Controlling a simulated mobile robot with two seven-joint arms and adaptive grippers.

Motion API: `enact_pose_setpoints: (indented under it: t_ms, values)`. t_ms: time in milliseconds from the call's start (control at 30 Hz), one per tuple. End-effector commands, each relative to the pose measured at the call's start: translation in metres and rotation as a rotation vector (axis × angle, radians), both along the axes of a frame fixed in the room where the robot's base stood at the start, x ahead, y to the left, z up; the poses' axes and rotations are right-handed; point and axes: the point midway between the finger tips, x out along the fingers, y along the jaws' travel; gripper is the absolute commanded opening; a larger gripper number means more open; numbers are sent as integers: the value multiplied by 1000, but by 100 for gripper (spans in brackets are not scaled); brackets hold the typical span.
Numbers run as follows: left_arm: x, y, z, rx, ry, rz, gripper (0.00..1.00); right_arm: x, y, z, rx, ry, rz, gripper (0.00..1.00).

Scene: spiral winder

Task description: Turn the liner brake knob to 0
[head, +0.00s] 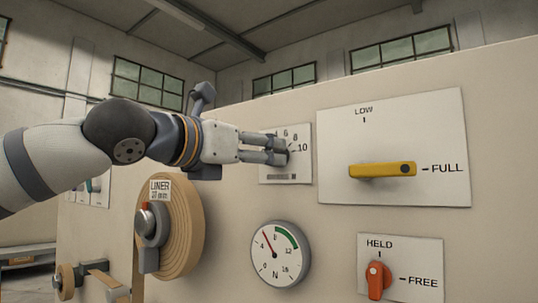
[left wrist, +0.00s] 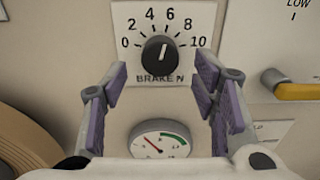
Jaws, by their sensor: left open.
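The brake knob (left wrist: 159,56) is round and black with a white pointer line. It sits on a white scale plate (left wrist: 125,18) marked 0 to 10 and "BRAKE N". In the left wrist view the pointer aims up and slightly right, near 6. My left gripper (left wrist: 161,76) is open, its purple-padded fingers apart on either side of the knob's lower part, with a visible gap each side. In the head view the left gripper (head: 266,150) reaches over the scale plate (head: 301,171) and hides most of the knob and the low numbers. My right gripper is not in view.
A dial gauge (head: 280,253) is below the plate. A yellow handle (head: 382,170) points to FULL at the right. An orange lever (head: 376,280) is at the lower right. The liner roll (head: 190,235) stands out from the panel (head: 232,230) at the left.

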Motion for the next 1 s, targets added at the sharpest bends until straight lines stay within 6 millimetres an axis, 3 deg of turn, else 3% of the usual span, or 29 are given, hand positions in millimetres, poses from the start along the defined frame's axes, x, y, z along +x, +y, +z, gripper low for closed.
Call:
enact_pose_setpoints:
  t_ms: [200, 500, 567, 733, 1000]
  values:
    - [27, -21, 3, 0, -3, -1, 54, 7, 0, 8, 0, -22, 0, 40]
    - [32, -24, 0, 4, -2, 0, 54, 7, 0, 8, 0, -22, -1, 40]
    - [32, -24, 0, 4, -2, 0, 45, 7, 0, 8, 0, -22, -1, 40]
    - [32, -24, 0, 3, -2, 0, 6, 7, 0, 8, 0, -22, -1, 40]
    - [32, -24, 0, -10, 7, 0, 6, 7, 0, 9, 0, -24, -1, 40]
